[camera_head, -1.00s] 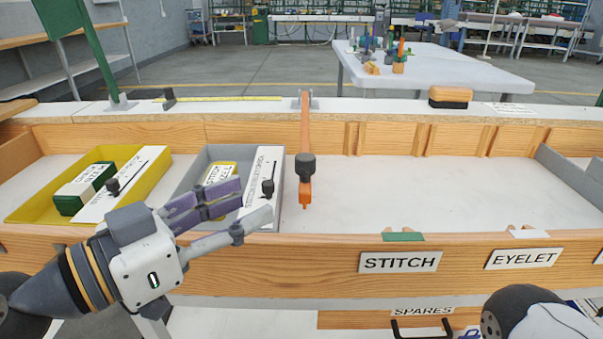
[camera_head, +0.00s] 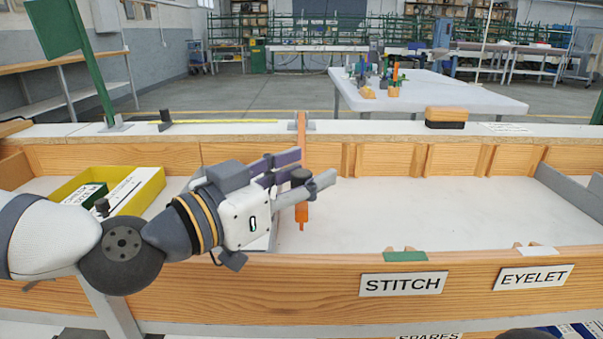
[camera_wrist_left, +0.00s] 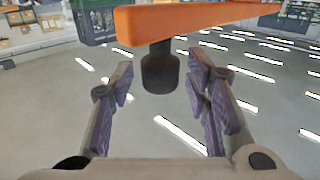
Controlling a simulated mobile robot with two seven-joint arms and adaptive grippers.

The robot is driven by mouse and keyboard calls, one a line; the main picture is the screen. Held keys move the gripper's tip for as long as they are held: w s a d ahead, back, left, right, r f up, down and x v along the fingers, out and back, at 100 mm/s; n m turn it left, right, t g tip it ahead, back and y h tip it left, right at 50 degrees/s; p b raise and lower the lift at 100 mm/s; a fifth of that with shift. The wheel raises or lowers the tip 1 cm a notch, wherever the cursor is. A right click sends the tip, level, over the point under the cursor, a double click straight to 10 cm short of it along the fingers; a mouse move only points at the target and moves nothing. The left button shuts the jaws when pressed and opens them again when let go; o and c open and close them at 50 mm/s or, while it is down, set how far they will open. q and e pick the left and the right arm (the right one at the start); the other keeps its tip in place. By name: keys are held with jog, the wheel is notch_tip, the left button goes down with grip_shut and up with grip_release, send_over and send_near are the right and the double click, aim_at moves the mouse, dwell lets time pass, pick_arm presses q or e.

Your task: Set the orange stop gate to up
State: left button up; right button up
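The orange stop gate (camera_head: 303,136) is a long bar hinged at the bin's back edge. It reaches forward, lying down across the bin, with its tip below my fingers. A dark round knob (camera_head: 301,176) sits on it near the front end. My left gripper (camera_head: 307,170) has its fingers on either side of the knob. In the left wrist view the knob (camera_wrist_left: 160,72) hangs from the orange bar (camera_wrist_left: 185,20) between the parted fingers, with a gap on both sides. My right gripper is out of view.
A yellow tray (camera_head: 152,190) with a green box (camera_head: 88,194) lies left in the wooden bin. My left arm hides most of the grey tray beside it. The bin floor (camera_head: 420,205) right of the gate is clear. The front wall carries STITCH (camera_head: 403,284) and EYELET (camera_head: 534,277) labels.

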pick_arm(q)
grip_shut()
jog(key=shift+r, duration=0.1)
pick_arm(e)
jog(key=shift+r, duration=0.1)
